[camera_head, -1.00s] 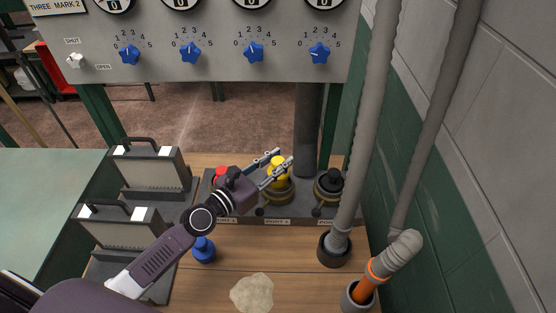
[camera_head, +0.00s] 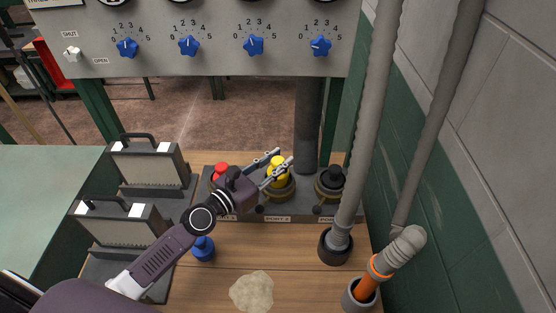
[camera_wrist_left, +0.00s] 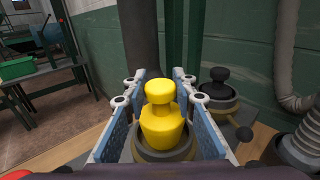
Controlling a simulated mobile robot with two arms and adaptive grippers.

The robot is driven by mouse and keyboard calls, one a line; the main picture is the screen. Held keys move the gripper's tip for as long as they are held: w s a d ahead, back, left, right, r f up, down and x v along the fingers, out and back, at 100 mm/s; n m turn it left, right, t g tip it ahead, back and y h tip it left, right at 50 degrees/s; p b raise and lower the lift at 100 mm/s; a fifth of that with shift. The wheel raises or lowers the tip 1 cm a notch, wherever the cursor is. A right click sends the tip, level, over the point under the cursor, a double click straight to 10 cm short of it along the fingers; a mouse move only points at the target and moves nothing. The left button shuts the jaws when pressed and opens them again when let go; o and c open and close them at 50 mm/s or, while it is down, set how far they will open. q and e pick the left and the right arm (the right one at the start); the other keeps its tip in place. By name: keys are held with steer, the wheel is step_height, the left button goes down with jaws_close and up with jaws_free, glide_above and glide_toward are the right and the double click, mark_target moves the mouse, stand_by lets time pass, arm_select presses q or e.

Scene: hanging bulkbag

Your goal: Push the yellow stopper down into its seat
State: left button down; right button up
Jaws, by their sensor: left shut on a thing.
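The yellow stopper (camera_head: 277,172) sits at the middle port (camera_head: 279,190) of the grey port block. My left gripper (camera_head: 277,164) is around it, shut on it, with one finger on each side. In the left wrist view the yellow stopper (camera_wrist_left: 162,118) stands upright between the blue finger pads, its lower part within the dark ring of the seat (camera_wrist_left: 160,154). How deep it sits I cannot tell. My right gripper is not in view.
A black stopper (camera_head: 331,178) stands in the right port and a red one (camera_head: 221,172) at the left port. A blue stopper (camera_head: 203,248) stands on the wooden bench. Grey hoses (camera_head: 368,130) rise on the right. A beige lump (camera_head: 251,291) lies in front.

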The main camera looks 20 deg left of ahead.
arm_select(q)
steer(key=shift+f+b, duration=1.35)
steer(key=shift+f, duration=0.15)
steer(key=c, duration=1.5)
jaws_free()
steer(key=shift+s, duration=0.15)
steer(key=v, duration=1.1)
steer(key=shift+s+a, duration=0.2)
steer(key=shift+s, duration=0.15)
